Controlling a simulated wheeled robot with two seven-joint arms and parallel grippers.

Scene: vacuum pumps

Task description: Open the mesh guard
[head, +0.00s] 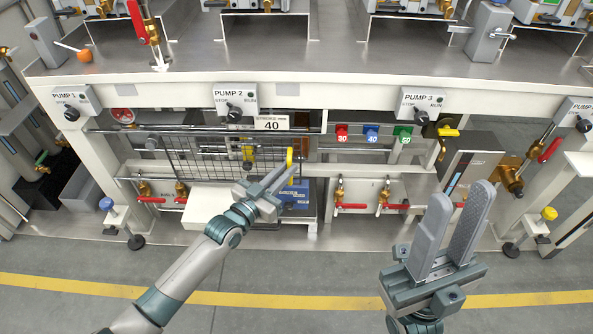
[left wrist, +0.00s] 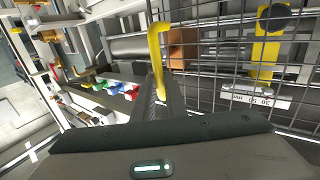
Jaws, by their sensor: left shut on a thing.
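The mesh guard (head: 205,157) is a dark wire grid in front of the bay under the PUMP 2 panel. It also shows in the left wrist view (left wrist: 225,62). Its yellow handle (head: 289,156) stands upright at the guard's right end. In the left wrist view the handle (left wrist: 157,45) runs down to the fingers. My left gripper (head: 282,178) is shut on the handle, with its fingers hiding the lower part. My right gripper (head: 460,205) is open and empty, in front of the bench at the right, away from the guard.
Rails (head: 220,129) run along the guard's top edge. Red, blue and green blocks marked with numbers (head: 372,133) sit right of the guard. Valves with red levers (head: 385,206) are below them. A grey unit (head: 460,165) stands behind my right gripper. The floor in front is clear.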

